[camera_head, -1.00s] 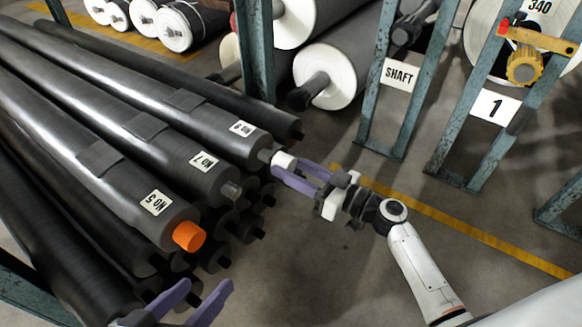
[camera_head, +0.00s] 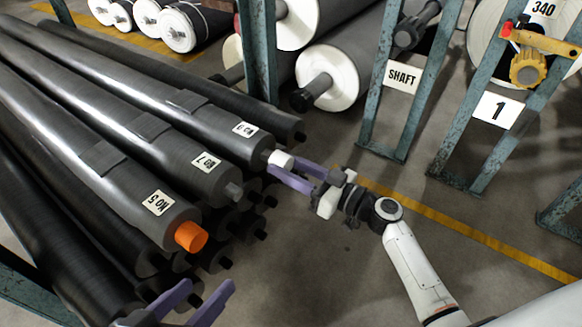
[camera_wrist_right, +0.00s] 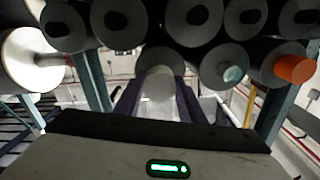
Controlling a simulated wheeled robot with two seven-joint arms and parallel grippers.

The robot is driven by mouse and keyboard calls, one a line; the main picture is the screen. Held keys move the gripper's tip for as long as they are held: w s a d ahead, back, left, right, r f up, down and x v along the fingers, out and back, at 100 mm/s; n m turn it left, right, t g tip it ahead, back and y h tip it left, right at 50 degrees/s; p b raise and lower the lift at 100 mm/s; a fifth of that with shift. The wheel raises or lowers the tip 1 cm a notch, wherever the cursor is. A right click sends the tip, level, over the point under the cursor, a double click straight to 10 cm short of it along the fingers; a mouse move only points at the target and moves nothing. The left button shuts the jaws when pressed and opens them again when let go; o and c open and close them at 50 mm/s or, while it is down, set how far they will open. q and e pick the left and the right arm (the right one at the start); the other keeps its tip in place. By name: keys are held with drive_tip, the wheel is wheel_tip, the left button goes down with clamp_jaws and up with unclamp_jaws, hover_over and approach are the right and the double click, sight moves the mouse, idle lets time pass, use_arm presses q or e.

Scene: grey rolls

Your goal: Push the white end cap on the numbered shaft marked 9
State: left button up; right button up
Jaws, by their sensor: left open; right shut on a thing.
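The roll marked 9 (camera_head: 222,128) lies at the right of the front row, its label (camera_head: 244,129) on top near the end. The white end cap (camera_head: 281,160) is at its shaft end, in line with the shaft. My right gripper (camera_head: 282,171) is shut on the cap, one purple finger on each side. In the right wrist view the pale cap (camera_wrist_right: 159,84) shows between the fingers against the roll end. How deep the shaft goes into it is hidden. My left gripper (camera_head: 208,287) is open and empty at the bottom, below the roll marked 5.
The roll marked 5 (camera_head: 130,178) has an orange cap (camera_head: 190,236). More dark rolls lie beneath. A blue-grey post (camera_head: 257,65) stands behind roll 9.

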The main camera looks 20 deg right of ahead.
drive_tip(key=shift+x, duration=1.4)
drive_tip(key=o, duration=1.1)
drive_tip(key=shift+s+d, duration=0.2)
drive_tip(key=shift+s, duration=0.05)
use_arm(q)
drive_tip(key=shift+a+f+p, duration=0.1)
drive_tip(key=shift+a+p, duration=0.05)
drive_tip(key=shift+p, duration=0.3)
use_arm(e)
drive_tip(key=v, duration=0.9)
drive_tip(key=shift+s+d, duration=0.15)
drive_tip(key=shift+s, duration=0.1)
